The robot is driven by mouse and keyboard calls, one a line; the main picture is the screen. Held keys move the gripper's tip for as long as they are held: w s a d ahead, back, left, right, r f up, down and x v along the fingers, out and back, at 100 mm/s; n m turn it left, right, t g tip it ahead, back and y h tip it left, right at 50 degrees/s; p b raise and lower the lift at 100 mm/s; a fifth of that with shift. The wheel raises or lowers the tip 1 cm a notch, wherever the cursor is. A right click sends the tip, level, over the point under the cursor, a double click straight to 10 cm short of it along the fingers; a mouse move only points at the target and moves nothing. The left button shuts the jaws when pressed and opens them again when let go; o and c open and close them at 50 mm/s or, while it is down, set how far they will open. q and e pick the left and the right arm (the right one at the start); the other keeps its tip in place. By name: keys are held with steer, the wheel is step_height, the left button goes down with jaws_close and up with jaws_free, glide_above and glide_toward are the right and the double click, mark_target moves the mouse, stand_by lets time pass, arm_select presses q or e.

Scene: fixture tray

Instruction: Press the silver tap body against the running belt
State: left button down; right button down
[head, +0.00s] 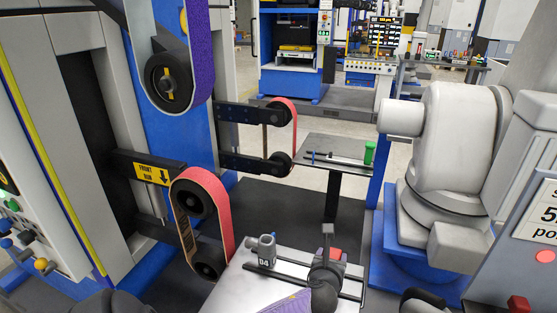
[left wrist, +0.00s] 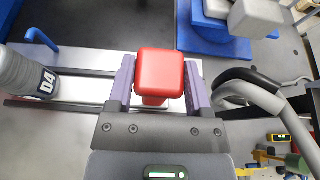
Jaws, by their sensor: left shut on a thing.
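A grey fitting marked 04 (head: 266,249), which looks like the silver tap body, stands on the tray (head: 238,285) at its rails. It also shows as a grey cylinder (left wrist: 40,80) at the left of the left wrist view, outside my fingers. My left gripper (left wrist: 160,75) has its purple fingers shut on a red block (left wrist: 159,72). In the head view my left gripper (head: 331,262) is low in the middle, right of the marked fitting, with the red block partly hidden behind dark parts. The pink-red belt (head: 223,215) runs round two black wheels, left of and behind the tray.
A second, smaller belt (head: 294,125) stands farther back, and a purple belt (head: 198,50) hangs above. A white machine arm (head: 450,145) on a blue base stands at the right. A small side table (head: 345,150) holds a green item. Curved tubes (left wrist: 265,85) show right of my fingers.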

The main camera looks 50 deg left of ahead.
arm_select(q)
steer(key=shift+s+a+p, duration=0.25)
steer(key=shift+s+a, duration=0.2)
steer(key=shift+a, duration=0.2)
steer(key=shift+s+a+p, duration=0.25)
steer(key=shift+s+a, duration=0.15)
steer(key=shift+a, duration=0.25)
steer(key=shift+s+a, duration=0.25)
steer(key=shift+a, duration=0.2)
steer(key=shift+s+a, duration=0.35)
steer(key=shift+a, duration=0.2)
steer(key=shift+a+p, duration=0.1)
steer(key=shift+p, duration=0.3)
stand_by(0.5)
steer(key=shift+p, duration=0.35)
